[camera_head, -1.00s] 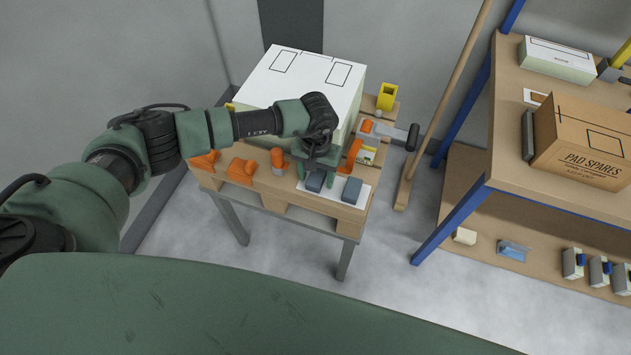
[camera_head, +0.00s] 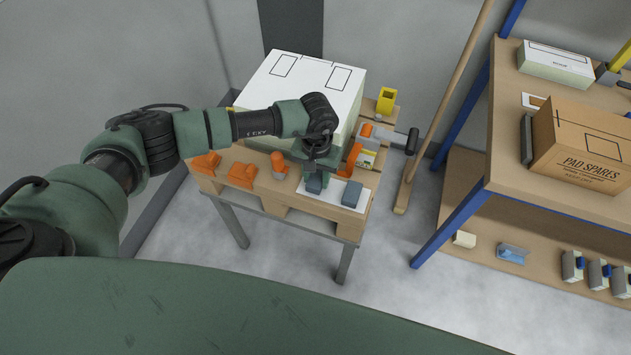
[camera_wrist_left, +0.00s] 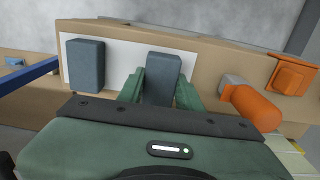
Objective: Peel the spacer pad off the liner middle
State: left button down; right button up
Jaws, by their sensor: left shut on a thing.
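A white liner sheet (camera_head: 333,195) lies on the wooden pallet-like top of the trolley; it also shows in the left wrist view (camera_wrist_left: 117,52). Two blue-grey spacer pads show on it. My left gripper (camera_head: 316,181) points down over the liner and is shut on one spacer pad (camera_wrist_left: 162,76), with a green finger on each side of it. No clear gap shows between this pad and the liner. The other spacer pad (camera_head: 351,194) lies beside it, apart from the fingers, at the left in the wrist view (camera_wrist_left: 87,63). My right gripper is not in view.
A large white box (camera_head: 300,85) stands right behind the gripper. Orange parts (camera_head: 241,174) and an orange-topped cylinder (camera_head: 279,164) sit left of the liner. A yellow holder (camera_head: 386,99) and a black-ended tool (camera_head: 412,140) lie at right. A broom and a blue-framed shelf stand farther right.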

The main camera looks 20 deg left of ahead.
aim_at(317, 178)
pick_arm(q)
jog(key=shift+r+p, duration=1.5)
jog(key=shift+r, duration=1.75)
notch_tip(317, 178, up, 7)
jog(key=p, duration=0.2)
jog(key=shift+f, duration=0.15)
